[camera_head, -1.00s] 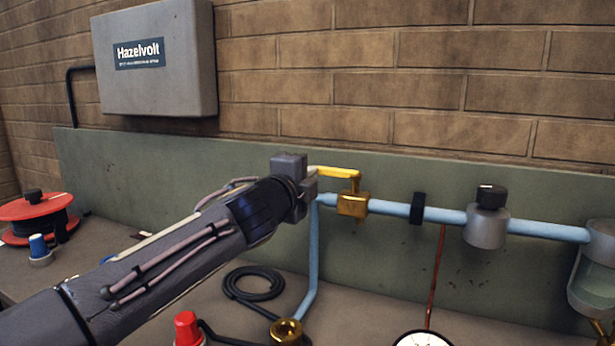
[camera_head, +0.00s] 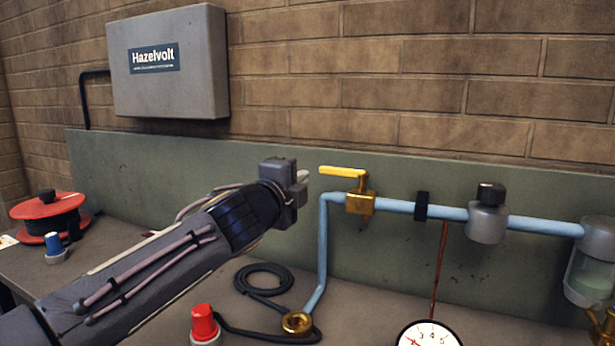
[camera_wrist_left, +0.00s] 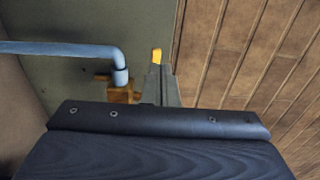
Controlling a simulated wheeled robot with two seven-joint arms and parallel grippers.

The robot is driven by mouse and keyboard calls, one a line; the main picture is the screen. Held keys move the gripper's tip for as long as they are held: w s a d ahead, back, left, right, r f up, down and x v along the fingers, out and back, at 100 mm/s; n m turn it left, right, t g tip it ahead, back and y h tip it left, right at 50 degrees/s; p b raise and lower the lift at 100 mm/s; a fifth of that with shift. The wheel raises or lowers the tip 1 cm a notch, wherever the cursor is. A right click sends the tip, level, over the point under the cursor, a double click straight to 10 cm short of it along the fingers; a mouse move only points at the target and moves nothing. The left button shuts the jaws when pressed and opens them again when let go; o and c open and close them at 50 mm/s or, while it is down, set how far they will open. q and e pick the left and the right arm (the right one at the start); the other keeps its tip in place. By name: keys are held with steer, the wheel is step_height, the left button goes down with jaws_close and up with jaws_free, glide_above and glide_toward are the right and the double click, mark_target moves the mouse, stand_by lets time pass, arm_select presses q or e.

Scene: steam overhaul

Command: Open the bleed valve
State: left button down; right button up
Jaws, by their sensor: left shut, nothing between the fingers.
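A brass valve (camera_head: 360,202) sits on the blue pipe, near its left bend. Its yellow lever (camera_head: 343,171) points left, roughly in line with the horizontal pipe. My left gripper (camera_head: 303,177) is shut and empty, just left of the lever's free end, with a small gap showing between them. In the left wrist view the shut fingers (camera_wrist_left: 160,85) stand beside the brass valve (camera_wrist_left: 125,93), and the yellow lever's tip (camera_wrist_left: 156,55) shows just past them. I cannot tell whether this is the bleed valve. My right gripper is not in view.
Rightward along the pipe (camera_head: 400,206) are a black clamp (camera_head: 422,206), a black-knobbed grey fitting (camera_head: 487,222) and a glass bowl (camera_head: 588,270). Another brass part (camera_head: 608,325) is cut off lower right. A gauge (camera_head: 428,336), red knob (camera_head: 204,322) and coiled hose (camera_head: 262,279) are on the bench.

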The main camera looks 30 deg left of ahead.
arm_select(q)
steer(key=s+a+p, duration=0.4)
steer(key=s, duration=0.2)
steer(key=shift+s, duration=0.15)
steer(key=shift+a, duration=0.1)
stand_by(0.3)
steer(key=s+d+f+n+g+h+p, duration=0.7)
steer(key=s+d+f+n+g, duration=0.5)
steer(key=s+d+f+n, duration=0.5)
steer(key=s+d+f+p, duration=0.1)
steer(key=d+f, duration=0.2)
steer(key=shift+s+d+n+p, duration=0.2)
steer(key=shift+s+n+p, duration=0.1)
steer(key=shift+s+n, duration=0.1)
